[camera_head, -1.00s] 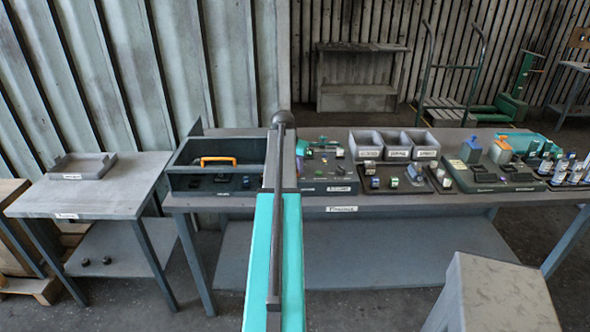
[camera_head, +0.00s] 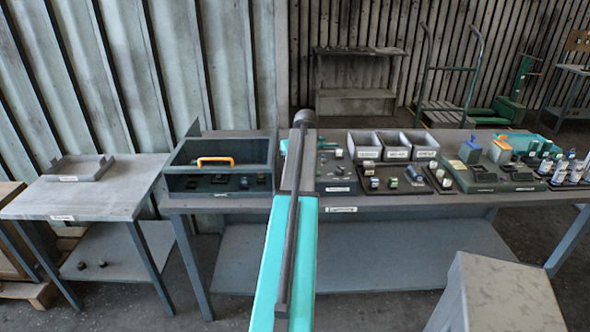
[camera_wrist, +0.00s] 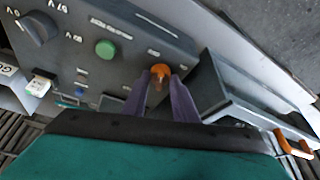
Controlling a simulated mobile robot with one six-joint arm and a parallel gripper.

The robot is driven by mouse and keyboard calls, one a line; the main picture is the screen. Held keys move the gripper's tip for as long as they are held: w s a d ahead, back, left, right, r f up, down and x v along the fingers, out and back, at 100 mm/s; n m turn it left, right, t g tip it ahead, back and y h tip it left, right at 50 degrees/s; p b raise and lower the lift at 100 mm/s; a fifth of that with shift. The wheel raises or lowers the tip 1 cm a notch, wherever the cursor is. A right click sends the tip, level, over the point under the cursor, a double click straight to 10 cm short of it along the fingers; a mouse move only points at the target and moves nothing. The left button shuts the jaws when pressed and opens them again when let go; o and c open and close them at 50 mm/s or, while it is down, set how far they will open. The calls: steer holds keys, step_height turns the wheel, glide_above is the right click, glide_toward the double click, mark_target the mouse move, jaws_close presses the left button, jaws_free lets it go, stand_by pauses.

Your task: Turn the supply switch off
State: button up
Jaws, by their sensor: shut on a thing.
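In the wrist view, a grey control panel fills the upper left. My gripper (camera_wrist: 160,92) has its two purple-grey fingers on either side of a small orange knob (camera_wrist: 159,71) on this panel, shut on it. A black rotary knob (camera_wrist: 38,27) with position marks sits at the panel's far corner, and a green round button (camera_wrist: 105,48) lies between the two. The labels are too small and turned to read, so I cannot tell which control is the supply switch. In the head view my arm hides my gripper and part of the bench.
Grey bins (camera_head: 364,154) and small parts stand to the right. A side table (camera_head: 90,200) stands at the left.

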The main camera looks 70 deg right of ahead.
steer(key=n, duration=0.2)
steer(key=n+t+y+b, duration=0.1)
steer(key=n, duration=0.1)
steer(key=shift+s+d+n, duration=0.1)
steer(key=shift+d+n, duration=0.1)
steer(key=shift+n, duration=0.1)
steer(key=shift+y, duration=0.3)
steer(key=o, duration=1)
steer(key=shift+r, duration=0.15)
steer(key=shift+b+v, duration=1.7)
steer(key=shift+v, duration=5.1)
steer(key=shift+s, duration=0.15)
